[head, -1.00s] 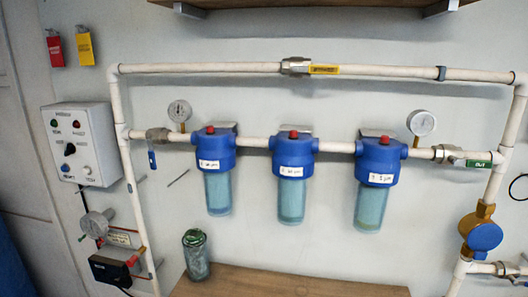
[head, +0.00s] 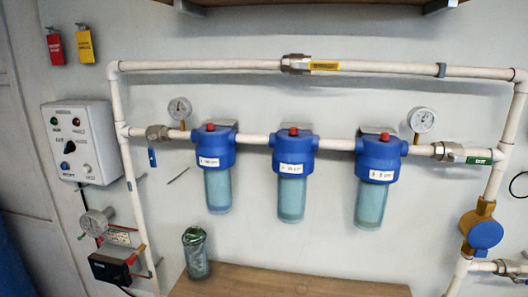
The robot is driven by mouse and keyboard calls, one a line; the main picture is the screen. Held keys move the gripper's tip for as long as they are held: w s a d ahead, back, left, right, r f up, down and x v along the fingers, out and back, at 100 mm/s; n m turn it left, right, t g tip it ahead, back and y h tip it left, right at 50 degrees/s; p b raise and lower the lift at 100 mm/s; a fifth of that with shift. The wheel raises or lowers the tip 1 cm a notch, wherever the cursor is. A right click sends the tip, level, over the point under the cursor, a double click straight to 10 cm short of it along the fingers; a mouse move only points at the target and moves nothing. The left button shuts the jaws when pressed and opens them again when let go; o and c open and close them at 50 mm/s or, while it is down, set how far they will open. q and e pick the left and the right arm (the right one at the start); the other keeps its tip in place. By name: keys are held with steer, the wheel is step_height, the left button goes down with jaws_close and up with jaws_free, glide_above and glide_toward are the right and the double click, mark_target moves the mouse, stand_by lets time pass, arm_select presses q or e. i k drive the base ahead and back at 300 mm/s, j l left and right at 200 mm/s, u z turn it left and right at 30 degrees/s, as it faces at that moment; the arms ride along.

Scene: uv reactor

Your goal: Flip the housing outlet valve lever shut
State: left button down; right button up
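The housing outlet valve (head: 445,152) sits on the horizontal pipe to the right of the third filter housing. Its green lever (head: 479,160) carries a white label that seems to read OUT. The lever points right, lying along the pipe. Three blue filter housings (head: 208,147) with clear lower bowls hang in a row on the same pipe. At the left end of that pipe another valve (head: 157,133) has a blue lever (head: 152,158) hanging down, across the pipe. Neither gripper is in view.
A bypass valve with a yellow lever (head: 324,66) sits on the upper pipe. Round gauges (head: 421,120) stand above the housing pipe. A control box (head: 82,143) is at left. A wooden bench (head: 290,283) with a jar (head: 196,254) lies below. A blue-and-brass meter (head: 485,234) is lower right.

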mark_target(470, 160)
steer(key=z, duration=1.25)
